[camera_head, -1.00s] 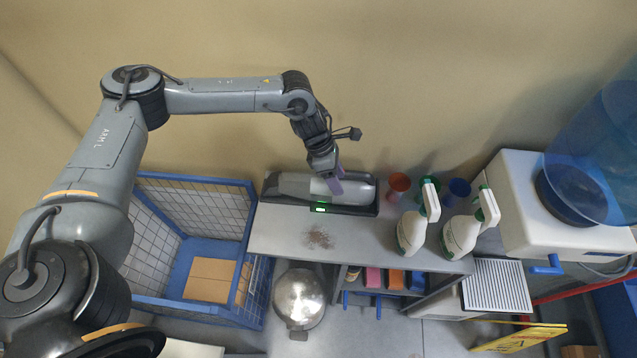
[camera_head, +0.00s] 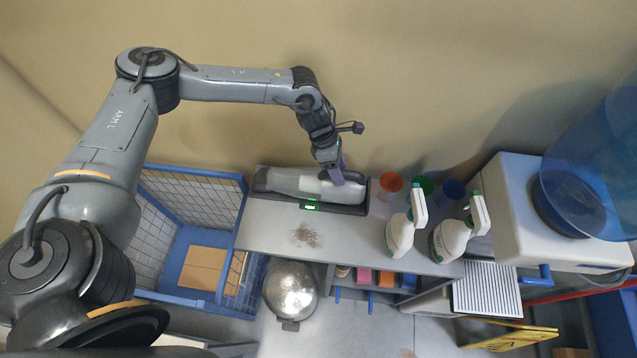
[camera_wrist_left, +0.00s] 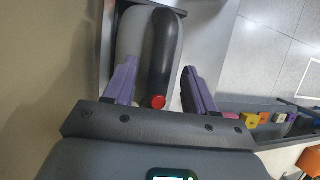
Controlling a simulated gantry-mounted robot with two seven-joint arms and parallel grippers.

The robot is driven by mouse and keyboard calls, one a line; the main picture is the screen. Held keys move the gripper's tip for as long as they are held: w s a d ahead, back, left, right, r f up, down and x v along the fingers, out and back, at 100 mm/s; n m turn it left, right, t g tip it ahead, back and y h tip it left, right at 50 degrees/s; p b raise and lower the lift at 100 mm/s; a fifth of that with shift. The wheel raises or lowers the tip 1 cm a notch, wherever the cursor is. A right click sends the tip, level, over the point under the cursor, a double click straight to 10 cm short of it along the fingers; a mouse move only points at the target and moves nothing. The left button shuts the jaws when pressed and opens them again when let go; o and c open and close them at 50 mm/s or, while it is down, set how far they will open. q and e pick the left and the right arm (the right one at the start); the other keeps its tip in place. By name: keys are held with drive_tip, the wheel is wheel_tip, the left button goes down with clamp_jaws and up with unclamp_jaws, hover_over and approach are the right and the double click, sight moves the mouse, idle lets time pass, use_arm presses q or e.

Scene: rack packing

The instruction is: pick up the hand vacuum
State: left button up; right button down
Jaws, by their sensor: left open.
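The hand vacuum (camera_head: 300,183) lies in a dark cradle (camera_head: 350,207) with a green light, at the back of the grey bench. Its body is light grey. In the left wrist view its dark handle (camera_wrist_left: 164,55) with a red button (camera_wrist_left: 158,102) runs between my fingers. My left gripper (camera_head: 335,173) is over the right end of the vacuum. Its purple fingers are apart in the left wrist view (camera_wrist_left: 160,88), one on each side of the handle, and I see no clear grip. My right gripper is not in view.
Red, green and blue cups (camera_head: 389,186) and two spray bottles (camera_head: 401,234) stand right of the cradle. Brown debris (camera_head: 306,236) lies on the bench (camera_head: 265,222). A blue wire cage (camera_head: 190,174) stands left. A white water dispenser (camera_head: 515,190) stands right.

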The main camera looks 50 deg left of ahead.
use_arm(q)
clamp_jaws()
drive_tip(key=shift+w, duration=0.1)
idle(0.3)
drive_tip(key=shift+d+r, duration=0.1)
